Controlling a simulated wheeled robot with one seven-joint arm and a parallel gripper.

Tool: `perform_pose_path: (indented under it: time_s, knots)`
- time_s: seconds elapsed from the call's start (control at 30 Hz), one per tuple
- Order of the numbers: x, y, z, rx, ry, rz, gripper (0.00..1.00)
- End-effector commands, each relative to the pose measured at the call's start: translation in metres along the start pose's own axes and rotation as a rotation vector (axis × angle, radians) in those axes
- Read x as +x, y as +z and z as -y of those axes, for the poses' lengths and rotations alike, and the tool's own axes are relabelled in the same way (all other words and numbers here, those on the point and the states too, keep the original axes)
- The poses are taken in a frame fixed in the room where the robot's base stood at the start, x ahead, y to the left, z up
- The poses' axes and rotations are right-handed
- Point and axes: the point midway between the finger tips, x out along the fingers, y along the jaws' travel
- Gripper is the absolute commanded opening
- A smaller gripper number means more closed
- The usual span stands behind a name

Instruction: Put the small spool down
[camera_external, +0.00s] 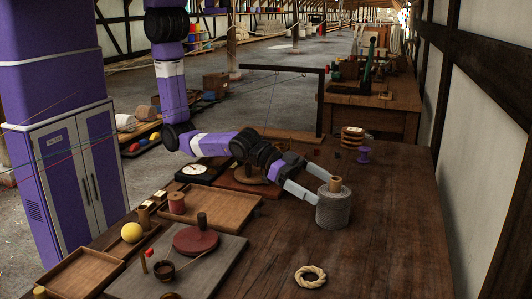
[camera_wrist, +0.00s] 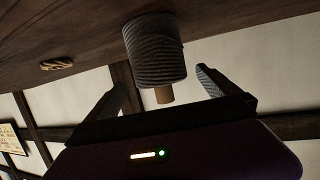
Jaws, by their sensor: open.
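A grey wound cylinder (camera_external: 333,212) stands upright on the wooden table, with a small tan cylinder (camera_external: 335,184) sticking up from its top. I cannot tell whether the tan piece is the core or a separate small spool. My gripper (camera_external: 322,191) is open, its fingers to the left of and around the top of the grey cylinder. In the wrist view the grey cylinder (camera_wrist: 154,48) and the tan piece (camera_wrist: 164,94) appear between the spread fingers (camera_wrist: 162,80), upside down. A small purple spool (camera_external: 363,155) stands farther back. A reddish spool (camera_external: 177,203) stands in a tray at left.
A rope ring (camera_external: 310,276) lies at the table's front. Wooden trays (camera_external: 235,205), a yellow ball (camera_external: 132,232) and a grey board with a red disc (camera_external: 195,240) fill the left side. A dark upright frame (camera_external: 320,105) stands behind. The right side of the table is clear.

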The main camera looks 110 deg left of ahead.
Motion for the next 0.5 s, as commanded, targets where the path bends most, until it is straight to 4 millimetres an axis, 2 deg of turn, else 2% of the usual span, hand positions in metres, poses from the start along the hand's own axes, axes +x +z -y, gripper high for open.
perform_pose_path:
  time_s: [0.03,0.2,0.5]
  knots:
    - [-0.010,0.002,0.000,0.000,0.000,0.001,1.00]
    - [-0.033,0.001,0.000,-0.001,0.000,0.001,1.00]
    - [-0.044,0.000,0.000,-0.001,-0.001,0.000,1.00]
